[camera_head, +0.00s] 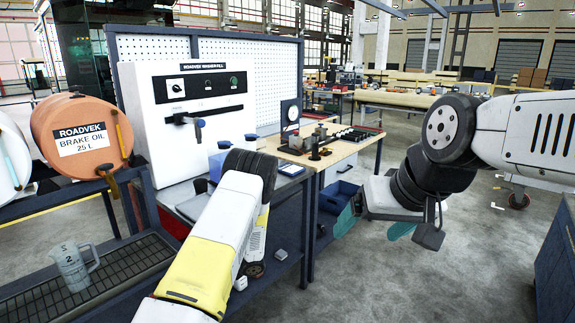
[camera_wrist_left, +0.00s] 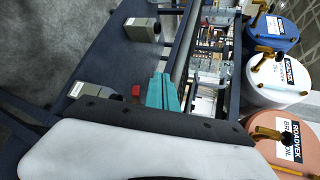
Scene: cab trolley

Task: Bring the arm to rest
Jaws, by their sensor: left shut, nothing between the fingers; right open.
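My right arm (camera_head: 445,150) comes in from the right in the head view and bends down at the wrist. My right gripper (camera_head: 373,226) hangs over the grey floor with its two teal fingers apart and nothing between them. My left arm (camera_head: 215,245), white and yellow, reaches in from the bottom toward the washer-fill bench; its gripper is hidden in the head view. In the left wrist view my left gripper (camera_wrist_left: 162,92) shows its teal fingers together, holding nothing.
A white washer-fill panel (camera_head: 190,120) stands behind my left arm. An orange brake oil drum (camera_head: 80,125) and a grey jug (camera_head: 73,265) are at left. A wooden-topped workbench (camera_head: 335,152) with a blue bin (camera_head: 338,195) is near the middle. Open floor (camera_head: 410,285) lies below my right gripper.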

